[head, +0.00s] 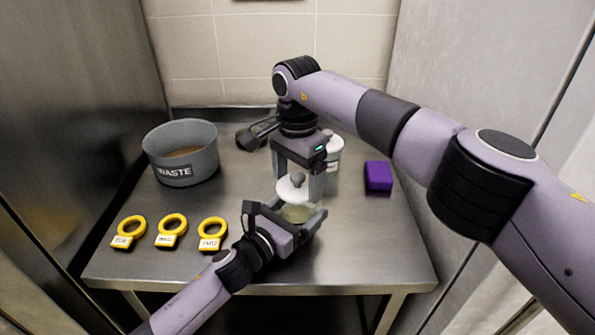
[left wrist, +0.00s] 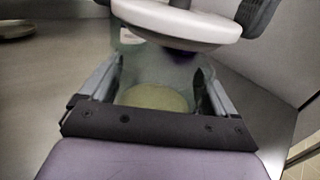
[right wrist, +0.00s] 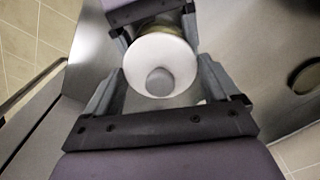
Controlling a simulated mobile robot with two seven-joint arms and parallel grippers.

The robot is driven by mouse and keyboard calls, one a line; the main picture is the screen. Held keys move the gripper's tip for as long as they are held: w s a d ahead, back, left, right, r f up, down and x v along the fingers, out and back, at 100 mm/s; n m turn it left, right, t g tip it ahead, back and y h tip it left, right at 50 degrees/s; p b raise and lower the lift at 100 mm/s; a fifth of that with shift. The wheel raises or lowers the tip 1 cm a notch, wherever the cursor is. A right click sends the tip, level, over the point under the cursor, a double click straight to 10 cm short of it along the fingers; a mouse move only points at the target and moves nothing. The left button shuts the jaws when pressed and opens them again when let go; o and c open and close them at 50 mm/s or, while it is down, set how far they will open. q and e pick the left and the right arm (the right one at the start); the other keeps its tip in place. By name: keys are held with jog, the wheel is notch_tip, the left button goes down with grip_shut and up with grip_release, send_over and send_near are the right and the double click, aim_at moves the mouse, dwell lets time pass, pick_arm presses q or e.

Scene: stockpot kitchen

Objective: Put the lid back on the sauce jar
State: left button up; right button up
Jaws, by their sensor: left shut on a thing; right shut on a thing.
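The sauce jar (head: 297,214) is clear with yellow-green sauce inside and stands near the front of the steel table. My left gripper (head: 306,219) is shut around its sides; the sauce also shows between the fingers in the left wrist view (left wrist: 158,98). The white lid (head: 290,189) with a grey knob is held by my right gripper (head: 298,184), one finger on either side. The lid shows in the left wrist view (left wrist: 172,24), above the jar and apparently apart from it. In the right wrist view the lid (right wrist: 150,52) hides the jar's mouth.
A grey WASTE tub (head: 181,154) stands at the back left. Several yellow ring-shaped tags (head: 171,230) lie at the front left. A white-lidded container (head: 334,152) stands behind my right gripper. A purple block (head: 378,177) lies at the right. The front right of the table is clear.

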aim_at(297, 186)
dwell(0.3)
jog(key=shift+f, duration=0.9)
jog(key=shift+f, duration=0.6)
jog(key=o, duration=0.8)
jog(key=shift+c, duration=0.2)
notch_tip(297, 186, up, 12)
jog(key=shift+r, duration=0.1)
